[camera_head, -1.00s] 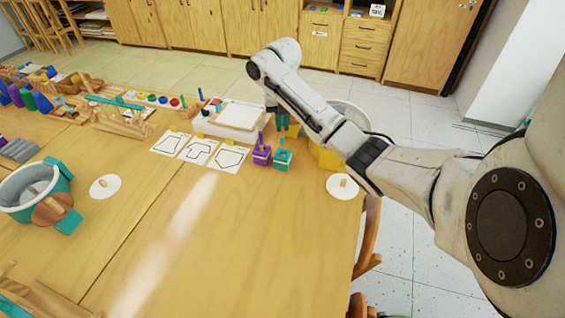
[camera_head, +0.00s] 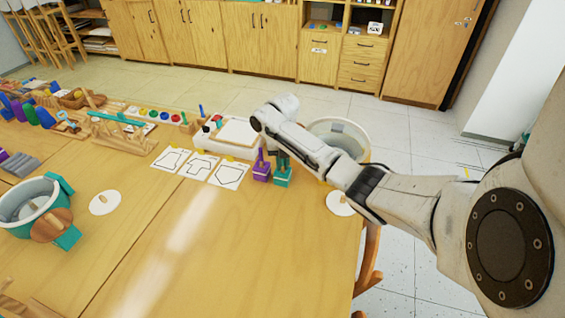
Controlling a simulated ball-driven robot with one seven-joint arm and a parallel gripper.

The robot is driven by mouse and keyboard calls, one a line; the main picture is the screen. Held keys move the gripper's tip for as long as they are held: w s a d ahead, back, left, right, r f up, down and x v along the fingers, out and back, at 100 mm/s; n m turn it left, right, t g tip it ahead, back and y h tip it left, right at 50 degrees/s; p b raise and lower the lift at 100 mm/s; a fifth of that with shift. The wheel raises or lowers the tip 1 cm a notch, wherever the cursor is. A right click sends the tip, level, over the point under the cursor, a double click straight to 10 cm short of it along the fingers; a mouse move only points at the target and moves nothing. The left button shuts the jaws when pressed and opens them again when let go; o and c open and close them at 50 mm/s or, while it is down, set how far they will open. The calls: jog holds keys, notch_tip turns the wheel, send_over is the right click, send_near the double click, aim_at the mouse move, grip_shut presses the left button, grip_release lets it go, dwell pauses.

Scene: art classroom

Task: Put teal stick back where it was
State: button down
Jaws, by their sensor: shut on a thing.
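A teal block (camera_head: 283,178) stands on the table near its right edge, next to a purple block (camera_head: 261,170) with an upright purple stick. My gripper (camera_head: 282,160) points down directly over the teal block, its fingers very close to the block's top. It is shut on a thin thing, most likely the teal stick. The stick is too small and too hidden by the fingers to make out clearly. I cannot tell whether its lower end is inside the block.
Outline cards (camera_head: 200,166) lie left of the blocks. A white tray (camera_head: 222,147) stands behind them. A pale bin (camera_head: 340,132) is beyond the table's edge. A white disc (camera_head: 341,203) lies to the right, partly behind my arm.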

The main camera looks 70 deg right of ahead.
jog(key=shift+f, duration=0.1)
jog(key=c, duration=1.1)
grip_release()
jog(key=shift+c, duration=0.2)
